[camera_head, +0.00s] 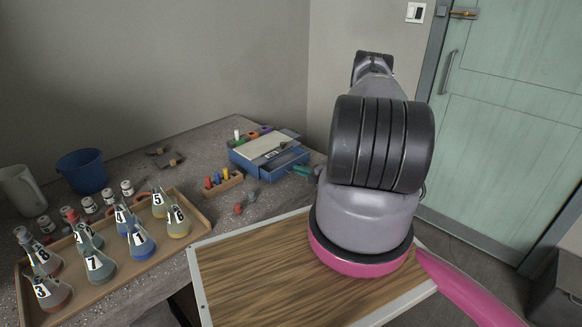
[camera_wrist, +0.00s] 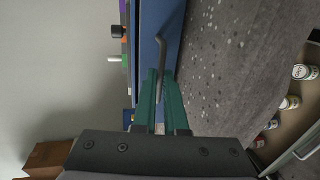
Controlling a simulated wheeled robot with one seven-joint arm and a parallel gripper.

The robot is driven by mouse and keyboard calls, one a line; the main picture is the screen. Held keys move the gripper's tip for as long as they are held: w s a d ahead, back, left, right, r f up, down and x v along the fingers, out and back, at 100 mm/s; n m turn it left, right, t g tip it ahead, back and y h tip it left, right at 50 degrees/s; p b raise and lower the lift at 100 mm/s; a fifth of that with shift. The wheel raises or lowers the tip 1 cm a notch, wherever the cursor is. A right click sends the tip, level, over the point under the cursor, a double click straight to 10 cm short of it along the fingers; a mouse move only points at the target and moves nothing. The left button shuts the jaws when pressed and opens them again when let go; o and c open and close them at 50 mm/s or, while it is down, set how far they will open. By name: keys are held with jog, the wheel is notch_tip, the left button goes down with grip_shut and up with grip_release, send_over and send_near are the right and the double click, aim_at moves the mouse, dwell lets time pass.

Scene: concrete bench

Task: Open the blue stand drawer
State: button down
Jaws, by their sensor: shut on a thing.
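The blue stand (camera_head: 245,160) sits on the bench with a pale top. On its right side a blue-edged drawer (camera_head: 285,162) shows a grey inside and looks partly pulled out. In the wrist view the blue drawer front (camera_wrist: 150,22) fills the upper middle, with a grey bar handle (camera_wrist: 161,52) on it. My gripper's green fingers (camera_wrist: 161,82) are shut on this handle, whose lower part is between them. In the head view my gripper (camera_head: 302,171) shows small at the stand's right end, and my arm hides what lies behind it.
A small block rack (camera_head: 222,187) stands just in front of the stand, with loose bits (camera_head: 245,203) beside it. A tray (camera_head: 95,287) of numbered flasks, a blue bucket (camera_head: 83,172) and a white jug (camera_head: 20,190) are at left. A wooden-topped table (camera_head: 250,275) is under my arm.

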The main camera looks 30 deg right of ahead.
jog(key=shift+f+v, duration=0.25)
jog(key=shift+v, duration=0.9)
jog(key=c, duration=1)
grip_release()
jog(key=v, duration=1.1)
